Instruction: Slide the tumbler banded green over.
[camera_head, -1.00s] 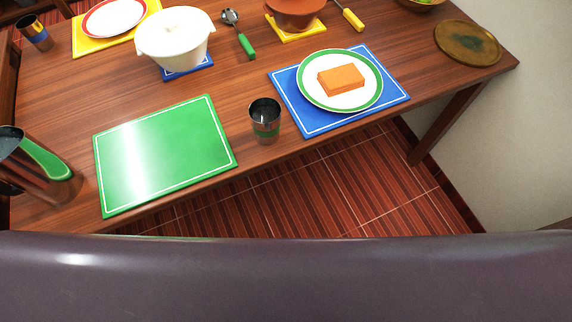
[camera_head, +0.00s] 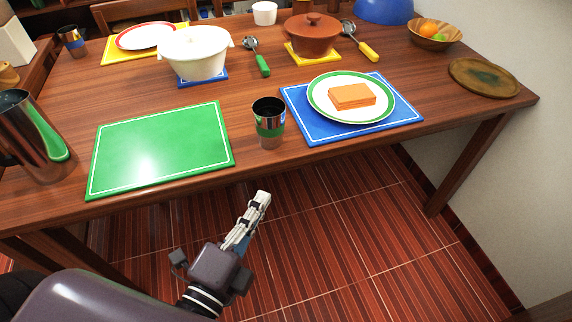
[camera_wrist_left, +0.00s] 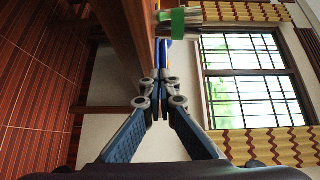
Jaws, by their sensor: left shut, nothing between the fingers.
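The tumbler banded green (camera_head: 269,129) is a dark metallic cup, upright near the table's front edge. It stands between the green mat (camera_head: 160,146) and the blue mat (camera_head: 318,128). In the left wrist view the tumbler (camera_wrist_left: 179,22) shows sideways at the top, beyond the fingers. My left gripper (camera_head: 263,198) is shut and empty. It is in front of the table edge, below the tumbler in the head view and apart from it. Its fingertips also show in the left wrist view (camera_wrist_left: 156,80). My right gripper is not in view.
A plate (camera_head: 322,105) with an orange block is on the blue mat. A white pot (camera_head: 195,58) and a green-handled ladle (camera_head: 262,63) are behind. Another tumbler (camera_head: 72,45) stands far left.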

